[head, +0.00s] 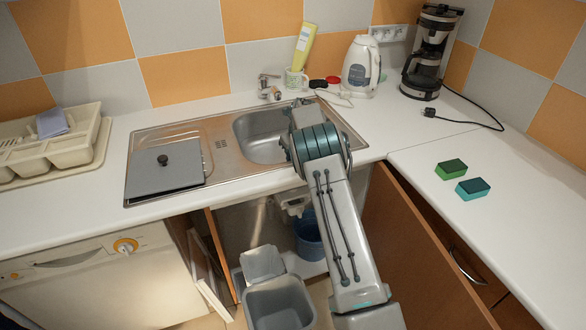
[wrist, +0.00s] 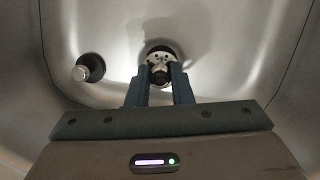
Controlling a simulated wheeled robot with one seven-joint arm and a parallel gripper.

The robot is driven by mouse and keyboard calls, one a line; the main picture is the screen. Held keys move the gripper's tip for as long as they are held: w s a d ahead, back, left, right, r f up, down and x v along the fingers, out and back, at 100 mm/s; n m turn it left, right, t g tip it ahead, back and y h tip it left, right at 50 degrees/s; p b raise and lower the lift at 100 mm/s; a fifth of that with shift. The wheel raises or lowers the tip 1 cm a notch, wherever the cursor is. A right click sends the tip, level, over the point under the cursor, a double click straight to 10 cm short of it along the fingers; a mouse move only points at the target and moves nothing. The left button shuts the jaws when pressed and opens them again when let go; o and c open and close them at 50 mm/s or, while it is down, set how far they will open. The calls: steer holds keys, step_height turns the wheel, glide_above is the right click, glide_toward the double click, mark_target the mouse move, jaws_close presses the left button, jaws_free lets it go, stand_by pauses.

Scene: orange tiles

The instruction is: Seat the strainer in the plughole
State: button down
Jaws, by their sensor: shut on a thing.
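The strainer (wrist: 159,54) is a small round metal piece with dark holes and a central knob, in the wrist view's upper middle. My gripper (wrist: 160,73) is shut on its knob, with a dark finger on each side. The sink basin (wrist: 215,60) spreads around it. The strainer and fingers hide what lies directly beneath, so I cannot tell whether it sits in the plughole or above it. In the head view my arm reaches into the basin (head: 258,150) and hides the gripper and strainer.
A dark round piece with a pale knob (wrist: 89,68) is in the basin left of the strainer. The tap (head: 268,85) stands behind the basin. A dark square lid (head: 165,168) covers the sink unit's left side. Two sponges (head: 461,178) lie on the right counter.

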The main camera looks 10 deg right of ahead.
steer(key=shift+f+p, duration=0.35)
steer(key=shift+f, duration=2.2)
steer(key=shift+f, duration=0.1)
steer(key=c, duration=1.3)
jaws_free()
steer(key=shift+f, duration=0.1)
